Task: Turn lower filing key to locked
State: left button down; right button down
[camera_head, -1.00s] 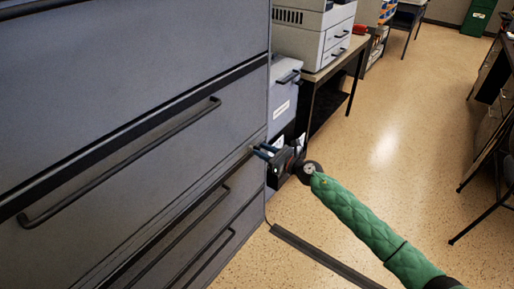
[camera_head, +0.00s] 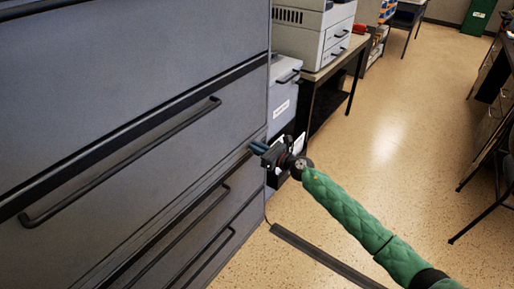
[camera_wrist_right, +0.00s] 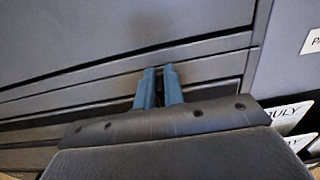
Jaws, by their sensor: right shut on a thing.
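The grey filing cabinet (camera_head: 120,120) fills the left of the head view, with long dark bar handles. My right gripper (camera_head: 255,147) is at the cabinet's front near its right edge, beside the lower drawers. In the right wrist view its two blue fingers (camera_wrist_right: 158,88) are close together, with their tips at a strip between drawers. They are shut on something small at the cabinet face. The key itself is hidden by the fingers, so its angle cannot be told. My left gripper is out of view.
A table (camera_head: 322,75) with a grey printer (camera_head: 318,35) stands beyond the cabinet. Boxes with labels, one reading "JULY" (camera_wrist_right: 285,113), are just right of the cabinet. The speckled floor (camera_head: 400,150) is open to the right.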

pick_arm(q)
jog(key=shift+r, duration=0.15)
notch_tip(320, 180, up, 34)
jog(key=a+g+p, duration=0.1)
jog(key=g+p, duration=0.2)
jog(key=p, duration=0.8)
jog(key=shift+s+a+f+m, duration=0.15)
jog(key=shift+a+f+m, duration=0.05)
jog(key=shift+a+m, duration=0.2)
pick_arm(e)
jog(key=m, duration=0.6)
jog(key=w+f+m, duration=0.1)
jog(key=m, duration=0.5)
jog(key=d+m, duration=0.1)
jog(key=m, duration=0.5)
jog(key=shift+w+d+f, duration=0.1)
jog(key=shift+w+f, duration=0.15)
jog(key=shift+f, duration=0.15)
jog(key=c, duration=1.5)
grip_release()
